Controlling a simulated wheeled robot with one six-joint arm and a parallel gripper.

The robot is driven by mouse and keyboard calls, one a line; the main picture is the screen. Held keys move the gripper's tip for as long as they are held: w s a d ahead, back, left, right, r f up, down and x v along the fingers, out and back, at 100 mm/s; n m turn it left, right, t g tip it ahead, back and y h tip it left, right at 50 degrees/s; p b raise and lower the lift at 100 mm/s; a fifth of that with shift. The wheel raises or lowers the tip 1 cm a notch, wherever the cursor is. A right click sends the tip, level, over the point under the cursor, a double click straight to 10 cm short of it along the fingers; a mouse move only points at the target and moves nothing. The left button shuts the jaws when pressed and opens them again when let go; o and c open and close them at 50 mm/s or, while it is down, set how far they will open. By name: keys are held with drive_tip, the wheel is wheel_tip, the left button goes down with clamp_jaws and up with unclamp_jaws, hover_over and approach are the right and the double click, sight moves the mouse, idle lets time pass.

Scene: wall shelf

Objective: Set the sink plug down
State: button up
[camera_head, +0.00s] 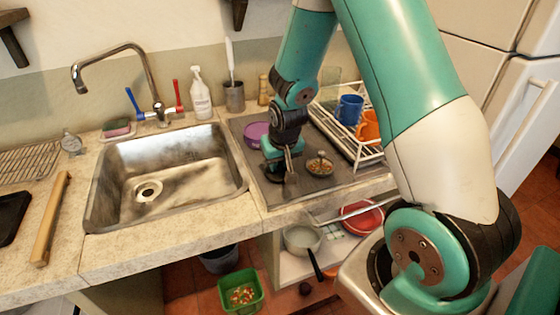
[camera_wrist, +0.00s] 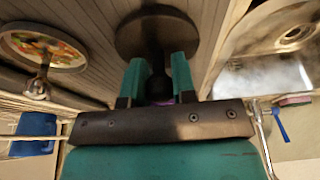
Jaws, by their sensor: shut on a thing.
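The sink plug (camera_wrist: 158,27) is a dark round disc with a short stem. In the wrist view the two green fingers of my gripper (camera_wrist: 158,75) are shut on its stem, with the disc beyond the fingertips. In the head view my gripper (camera_head: 284,160) is over the grey drainboard (camera_head: 290,191), right of the steel sink (camera_head: 165,178). The plug (camera_head: 276,174) shows there only as a dark patch under the gripper. I cannot tell whether it touches the board.
A strainer with colourful scraps (camera_head: 319,166) sits close right of my gripper. A purple bowl (camera_head: 256,133) is behind it. A dish rack (camera_head: 358,135) holds a blue mug (camera_head: 349,109) and an orange mug (camera_head: 368,126). The front of the drainboard is clear.

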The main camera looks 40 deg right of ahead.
drive_tip(key=shift+f, duration=0.2)
drive_tip(key=shift+f, duration=0.2)
drive_tip(key=o, duration=0.9)
drive_tip(key=shift+r, duration=0.1)
drive_tip(key=v, duration=1.2)
drive_tip(key=s+a+r+n+g+y, duration=0.1)
drive_tip(key=s+a+r+n, duration=0.2)
drive_tip(key=s+a, duration=0.3)
drive_tip(key=s+a+r+n+g+y, duration=0.1)
drive_tip(key=s+a+r+n+y, duration=0.1)
drive_tip(key=s+a, duration=0.5)
drive_tip(key=s+a+r+n+g+y, duration=0.1)
drive_tip(key=s+a+r+n+y, duration=0.1)
drive_tip(key=s+a+r+n, duration=0.3)
drive_tip(key=shift+s+a, duration=0.4)
drive_tip(key=shift+a, duration=0.2)
drive_tip(key=shift+s+a, duration=0.4)
drive_tip(key=shift+a, duration=0.25)
